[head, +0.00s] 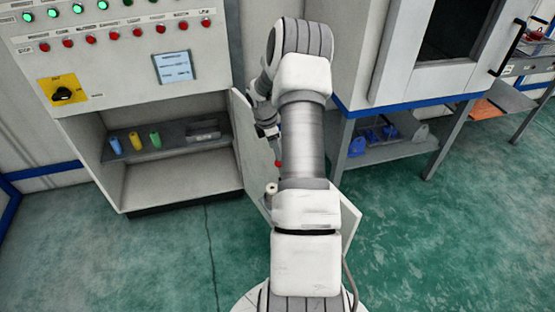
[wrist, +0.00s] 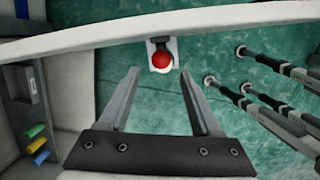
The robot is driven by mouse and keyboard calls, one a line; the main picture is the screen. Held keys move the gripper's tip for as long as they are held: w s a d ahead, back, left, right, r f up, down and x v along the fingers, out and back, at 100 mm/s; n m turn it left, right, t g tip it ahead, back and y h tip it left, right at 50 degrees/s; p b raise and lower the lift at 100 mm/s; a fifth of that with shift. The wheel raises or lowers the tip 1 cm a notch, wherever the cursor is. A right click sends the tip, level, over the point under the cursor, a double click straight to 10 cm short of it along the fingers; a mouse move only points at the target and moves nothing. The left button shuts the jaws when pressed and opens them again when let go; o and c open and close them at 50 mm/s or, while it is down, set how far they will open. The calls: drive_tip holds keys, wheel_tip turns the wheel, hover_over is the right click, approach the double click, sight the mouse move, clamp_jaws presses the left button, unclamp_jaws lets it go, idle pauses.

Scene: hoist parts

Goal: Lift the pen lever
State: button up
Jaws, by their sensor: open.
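A red ball knob (wrist: 162,60) on a small white bracket (wrist: 160,46) shows at the top middle of the wrist view; it looks like the lever, though its stem is hardly visible. It sits by the edge of a pale panel (wrist: 90,42). My gripper (wrist: 160,73) is open, and its two fingers point toward the knob from either side, with nothing between them. The knob appears just short of the fingertips in the picture; I cannot tell the depth gap. In the head view a small red spot (head: 278,164) shows beside my arm, which largely hides my gripper.
A control cabinet (head: 120,80) stands left, its door (head: 350,218) swung open behind my arm. Its shelf (head: 180,150) holds blue, yellow and green cylinders. A machine on a legged stand (head: 400,110) is at right. Several grey rods (wrist: 270,105) show right in the wrist view. Green floor is clear in front.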

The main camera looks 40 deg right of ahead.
wheel_tip(320, 180, up, 7)
drive_tip(key=a, duration=0.1)
drive_tip(key=shift+w+a, duration=0.2)
